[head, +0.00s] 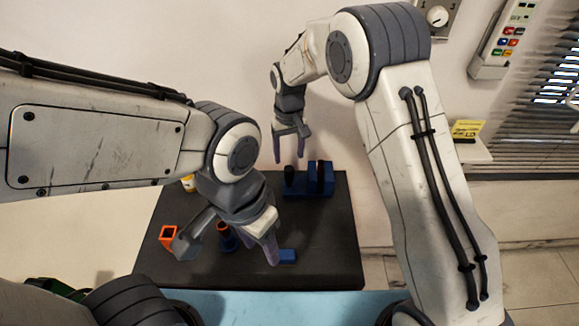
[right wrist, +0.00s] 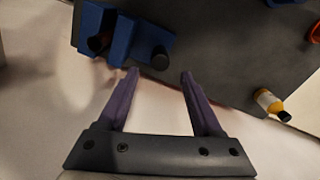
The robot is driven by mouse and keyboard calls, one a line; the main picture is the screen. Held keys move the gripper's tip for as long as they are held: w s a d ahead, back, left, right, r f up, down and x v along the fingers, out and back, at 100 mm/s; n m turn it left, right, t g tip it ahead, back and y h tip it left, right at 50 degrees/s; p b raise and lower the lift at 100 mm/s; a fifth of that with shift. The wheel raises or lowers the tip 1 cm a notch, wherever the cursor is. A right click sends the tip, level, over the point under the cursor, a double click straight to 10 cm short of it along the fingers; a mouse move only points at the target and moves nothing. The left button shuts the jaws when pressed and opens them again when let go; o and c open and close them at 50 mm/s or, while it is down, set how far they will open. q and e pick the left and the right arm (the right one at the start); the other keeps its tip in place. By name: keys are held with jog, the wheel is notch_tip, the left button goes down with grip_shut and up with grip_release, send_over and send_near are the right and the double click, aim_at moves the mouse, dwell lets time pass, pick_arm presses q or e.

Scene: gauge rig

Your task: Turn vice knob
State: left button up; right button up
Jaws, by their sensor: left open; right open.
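The blue vice (head: 310,185) stands at the back of the dark table, right of centre. Its dark knob (head: 290,176) is on its left side; in the right wrist view the vice (right wrist: 125,40) is at the top, with the round dark knob (right wrist: 160,58) at its lower right. My right gripper (head: 289,153) is open and empty, above and just behind the knob; in the wrist view its fingertips (right wrist: 158,75) lie to either side of the knob, apparently apart from it. My left gripper (head: 228,250) is open over the front of the table.
An orange open box (head: 168,233), a blue fixture with an orange top (head: 226,236) and a blue block (head: 287,256) are near my left gripper. The table's right side (head: 335,235) is clear.

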aim_at(289, 169)
jog(key=shift+r, duration=1.7)
jog(key=s+r+n, duration=0.2)
jog(key=s+r, duration=0.5)
jog(key=s, duration=0.7)
jog(key=s+d, duration=0.2)
jog(key=s, duration=0.7)
jog(key=s+d+n+y, duration=0.1)
jog(key=s+d, duration=0.2)
jog(key=s, duration=0.6)
jog(key=shift+r+n, duration=0.25)
jog(key=shift+n, duration=0.05)
